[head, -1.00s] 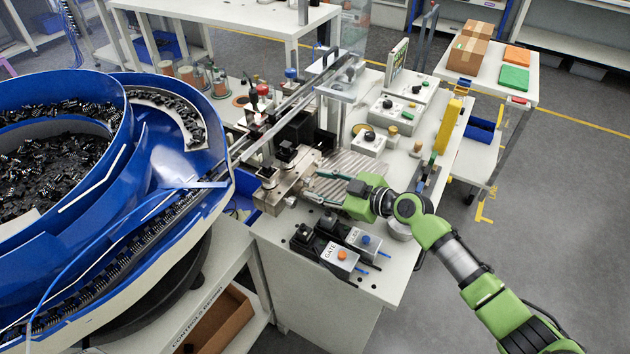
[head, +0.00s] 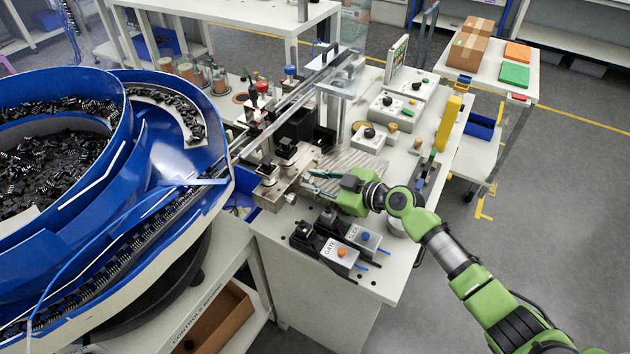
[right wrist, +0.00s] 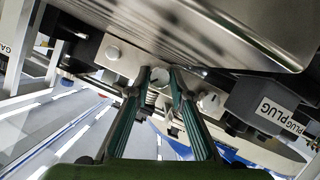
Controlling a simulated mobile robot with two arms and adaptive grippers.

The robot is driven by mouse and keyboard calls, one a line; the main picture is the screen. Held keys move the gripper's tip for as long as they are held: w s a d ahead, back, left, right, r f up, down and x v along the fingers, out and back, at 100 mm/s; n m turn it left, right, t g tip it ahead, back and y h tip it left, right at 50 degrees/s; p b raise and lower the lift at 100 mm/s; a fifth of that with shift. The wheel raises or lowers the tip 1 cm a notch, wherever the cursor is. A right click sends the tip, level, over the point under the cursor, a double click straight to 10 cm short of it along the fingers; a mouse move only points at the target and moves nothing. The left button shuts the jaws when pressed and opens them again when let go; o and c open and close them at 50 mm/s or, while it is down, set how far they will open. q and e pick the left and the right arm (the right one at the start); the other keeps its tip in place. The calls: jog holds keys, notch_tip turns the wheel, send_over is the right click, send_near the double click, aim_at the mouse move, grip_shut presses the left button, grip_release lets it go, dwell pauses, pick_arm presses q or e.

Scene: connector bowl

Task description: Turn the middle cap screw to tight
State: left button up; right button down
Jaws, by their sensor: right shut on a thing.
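In the right wrist view three pale round cap screws sit in a row on the underside-like face of a metal block. The middle cap screw (right wrist: 159,77) is between my right gripper's teal fingertips (right wrist: 160,73). The gripper is shut on it. One outer cap screw (right wrist: 113,52) shows to the left and another (right wrist: 208,101) to the right, both apart from the fingers. In the head view my right gripper (head: 309,182) reaches leftward to the metal block (head: 272,192); the middle screw is hard to make out there. My left gripper is not in view.
A blue bowl feeder (head: 150,215) full of black connectors stands at the left. A ribbed metal plate (head: 352,162) lies just behind the gripper.

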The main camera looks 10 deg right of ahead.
jog(key=m+b, duration=0.1)
jog(key=b, duration=0.1)
jog(key=m+g+y+b, duration=0.1)
jog(key=b, duration=0.2)
jog(key=shift+w+d+f, duration=0.1)
jog(key=shift+f, duration=0.15)
jog(key=shift+r+m+g+y+b, duration=0.2)
jog(key=shift+m+g+y+b, duration=0.2)
jog(key=shift+m+g+b, duration=0.75)
jog(key=shift+t+b, duration=0.25)
jog(key=shift+b, duration=0.15)
jog(key=c, duration=1.8)
grip_release()
jog(key=shift+d+r, duration=0.1)
jog(key=shift+d, duration=0.05)
jog(key=v, duration=1.1)
jog(key=shift+d+r, duration=0.1)
jog(key=shift+d, duration=0.25)
